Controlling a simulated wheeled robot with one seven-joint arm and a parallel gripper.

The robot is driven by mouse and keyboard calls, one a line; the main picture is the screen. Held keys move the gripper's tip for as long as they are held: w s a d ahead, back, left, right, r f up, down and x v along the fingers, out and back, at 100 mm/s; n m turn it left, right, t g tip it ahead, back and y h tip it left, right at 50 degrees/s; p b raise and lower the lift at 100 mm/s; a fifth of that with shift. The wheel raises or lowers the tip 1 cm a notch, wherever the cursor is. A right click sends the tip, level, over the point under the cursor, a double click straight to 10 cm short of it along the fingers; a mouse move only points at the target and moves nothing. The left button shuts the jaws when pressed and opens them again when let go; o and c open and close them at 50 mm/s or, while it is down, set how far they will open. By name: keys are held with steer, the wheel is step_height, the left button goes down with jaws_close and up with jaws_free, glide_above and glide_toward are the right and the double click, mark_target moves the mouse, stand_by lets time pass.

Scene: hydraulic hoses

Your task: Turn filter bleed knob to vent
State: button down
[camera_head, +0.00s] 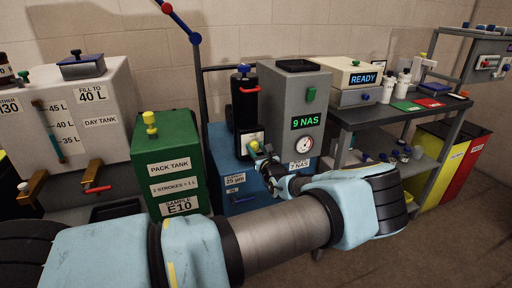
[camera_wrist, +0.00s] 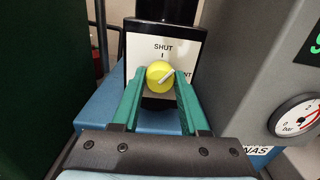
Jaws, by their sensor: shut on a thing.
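The filter bleed knob (camera_wrist: 159,75) is round and yellow, on a white label plate (camera_wrist: 178,50) in the wrist view. In the head view the knob (camera_head: 254,145) shows small at my fingertips, low on the black filter unit (camera_head: 243,97).
A grey 9 NAS unit (camera_head: 294,95) with a pressure gauge (camera_head: 305,144) stands close on the right. A green pack tank (camera_head: 170,160) stands on the left. A blue base (camera_head: 222,150) lies below the filter. A bench (camera_head: 400,113) with bottles is farther right.

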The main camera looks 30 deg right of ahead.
steer(key=m, duration=0.5)
steer(key=shift+m+p, duration=0.3)
steer(key=m, duration=0.4)
steer(key=shift+f+m, duration=0.1)
steer(key=shift+m, duration=0.3)
steer(key=shift+c, duration=2.1)
jaws_free()
steer(key=shift+s, duration=0.1)
steer(key=s+a+b, duration=0.1)
steer(key=s+b, duration=0.1)
steer(key=s, duration=0.8)
steer(key=shift+s+a+b, duration=0.2)
steer(key=shift+s+b, duration=0.1)
